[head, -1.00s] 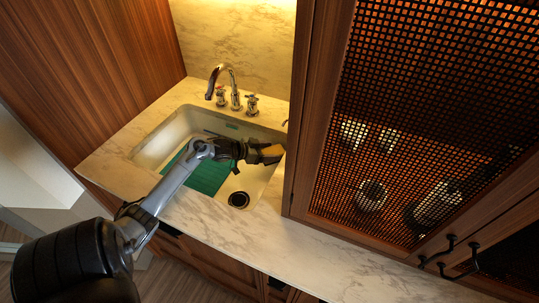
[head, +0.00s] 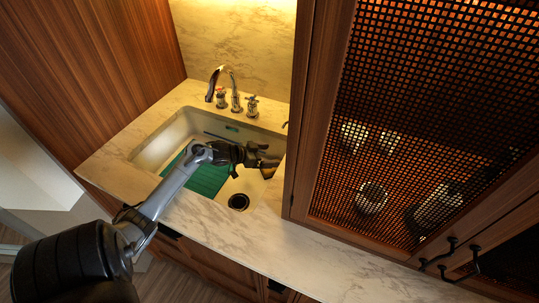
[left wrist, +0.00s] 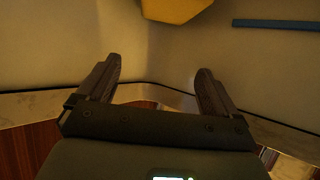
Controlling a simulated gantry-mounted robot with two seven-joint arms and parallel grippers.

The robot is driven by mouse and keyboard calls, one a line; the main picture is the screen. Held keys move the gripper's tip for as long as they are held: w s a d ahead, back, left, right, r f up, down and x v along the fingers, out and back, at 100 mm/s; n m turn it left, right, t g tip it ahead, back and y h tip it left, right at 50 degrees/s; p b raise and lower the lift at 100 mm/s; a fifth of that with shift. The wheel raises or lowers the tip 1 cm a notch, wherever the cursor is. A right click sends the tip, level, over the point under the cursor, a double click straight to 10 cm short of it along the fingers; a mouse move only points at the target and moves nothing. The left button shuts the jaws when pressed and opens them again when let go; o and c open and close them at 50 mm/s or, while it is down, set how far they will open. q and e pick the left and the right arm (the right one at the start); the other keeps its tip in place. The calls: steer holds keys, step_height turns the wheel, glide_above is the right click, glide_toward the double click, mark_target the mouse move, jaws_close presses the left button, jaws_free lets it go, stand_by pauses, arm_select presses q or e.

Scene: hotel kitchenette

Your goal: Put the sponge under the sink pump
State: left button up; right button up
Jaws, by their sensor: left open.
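The yellow sponge (left wrist: 175,8) shows at the top edge of the left wrist view, beyond and apart from my fingertips. I cannot make it out in the head view. My left gripper (head: 266,164) is over the right side of the sink basin (head: 152,152). Its two fingers are spread with nothing between them, as the left wrist view (left wrist: 158,88) also shows. A small metal tip (head: 285,124) at the cabinet's edge may be the sink pump; the rest is hidden. My right gripper is not in view.
A chrome faucet (head: 222,75) with two handles stands behind the basin. A tall mesh-door cabinet (head: 300,150) blocks the right.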

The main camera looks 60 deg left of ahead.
arm_select(q)
steer(key=p+v, duration=0.2)
steer(key=v, duration=0.9)
